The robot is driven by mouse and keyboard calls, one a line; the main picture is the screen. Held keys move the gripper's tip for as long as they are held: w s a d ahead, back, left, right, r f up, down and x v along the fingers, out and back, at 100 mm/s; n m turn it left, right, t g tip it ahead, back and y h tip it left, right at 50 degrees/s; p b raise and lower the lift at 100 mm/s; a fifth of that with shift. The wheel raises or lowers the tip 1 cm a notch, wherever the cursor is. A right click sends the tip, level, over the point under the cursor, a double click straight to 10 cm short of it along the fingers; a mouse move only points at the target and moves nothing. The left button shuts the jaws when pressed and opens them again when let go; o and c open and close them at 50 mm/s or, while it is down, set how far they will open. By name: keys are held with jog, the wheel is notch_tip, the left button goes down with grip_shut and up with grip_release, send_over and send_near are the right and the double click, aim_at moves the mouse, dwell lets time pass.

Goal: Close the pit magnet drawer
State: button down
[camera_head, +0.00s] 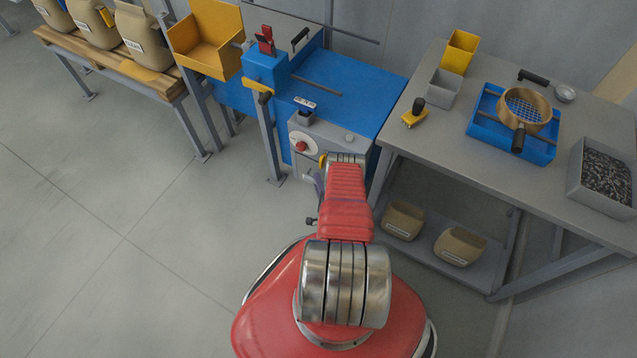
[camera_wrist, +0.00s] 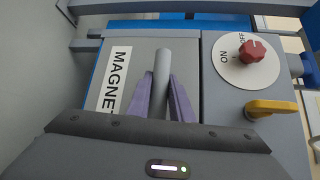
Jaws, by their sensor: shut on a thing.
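The pit magnet drawer (camera_wrist: 122,50) shows in the wrist view as a grey face with a white label reading MAGNET (camera_wrist: 115,80). A round grey bar handle (camera_wrist: 162,65) stands out from it. My gripper (camera_wrist: 163,95) has its two purple fingers closed on this handle, one on each side. In the head view my gripper (camera_head: 318,183) is low in front of the blue machine, partly behind my red arm. The drawer is hidden there, and how far out it stands is hard to tell.
Right of the drawer is a grey panel with a red knob (camera_wrist: 252,51) on an ON/OFF dial and a yellow lever (camera_wrist: 271,108). The blue machine (camera_head: 345,95) stands ahead. A grey workbench (camera_head: 470,165) stands close on the right. The floor (camera_head: 120,200) at left is clear.

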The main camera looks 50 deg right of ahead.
jog(key=shift+d, duration=0.3)
jog(key=c, duration=1.6)
grip_release()
jog(key=shift+a, duration=0.1)
jog(key=v, duration=1.3)
jog(key=shift+s+a, duration=0.2)
jog(key=shift+a, duration=0.1)
